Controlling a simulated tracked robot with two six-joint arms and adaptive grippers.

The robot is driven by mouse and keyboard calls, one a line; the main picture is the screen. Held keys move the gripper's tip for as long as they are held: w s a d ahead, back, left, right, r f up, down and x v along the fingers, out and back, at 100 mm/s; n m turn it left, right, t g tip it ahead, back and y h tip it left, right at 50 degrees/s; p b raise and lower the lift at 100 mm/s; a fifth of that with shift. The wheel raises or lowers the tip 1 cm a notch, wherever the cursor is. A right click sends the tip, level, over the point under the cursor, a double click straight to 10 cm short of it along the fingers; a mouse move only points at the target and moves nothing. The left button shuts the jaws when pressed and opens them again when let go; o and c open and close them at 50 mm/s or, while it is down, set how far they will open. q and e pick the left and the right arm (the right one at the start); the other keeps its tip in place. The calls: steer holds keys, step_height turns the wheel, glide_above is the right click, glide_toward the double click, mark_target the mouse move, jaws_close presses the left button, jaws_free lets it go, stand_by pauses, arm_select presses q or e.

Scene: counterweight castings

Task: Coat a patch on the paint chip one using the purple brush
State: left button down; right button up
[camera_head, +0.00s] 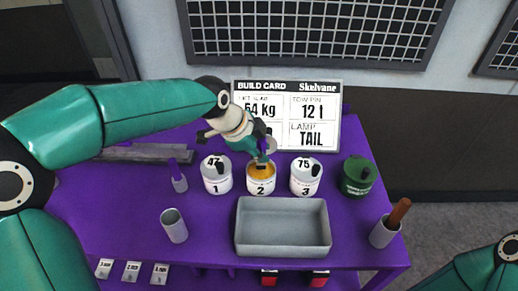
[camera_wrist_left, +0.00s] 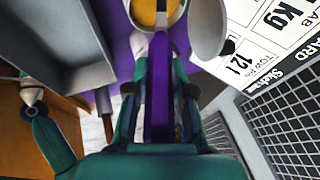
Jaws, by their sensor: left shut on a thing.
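My left gripper (camera_head: 262,152) is shut on the purple brush (camera_head: 263,146), above can 2 (camera_head: 260,187) with its yellow-orange paint. The brush also shows between the fingers in the left wrist view (camera_wrist_left: 160,85), pointing at the open can (camera_wrist_left: 152,12). Three small pale chips lie in a row at the table's front left; the leftmost (camera_head: 104,268) appears to be chip one. My right gripper is out of view; only part of that arm shows at the lower right.
A green can (camera_head: 357,182) stands right. A grey tray (camera_head: 284,250) is in front, an empty-looking cup (camera_head: 174,232) left of it. A cup (camera_head: 380,236) holds a brown-handled tool. The build card (camera_head: 325,103) stands behind.

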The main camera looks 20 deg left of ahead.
arm_select(q)
steer(key=shift+f+b, duration=0.4)
steer(key=shift+f, duration=0.05)
stand_by(1.4)
steer(key=shift+r+p, duration=2.6)
steer(key=shift+r, duration=1)
steer(key=shift+f, duration=0.1)
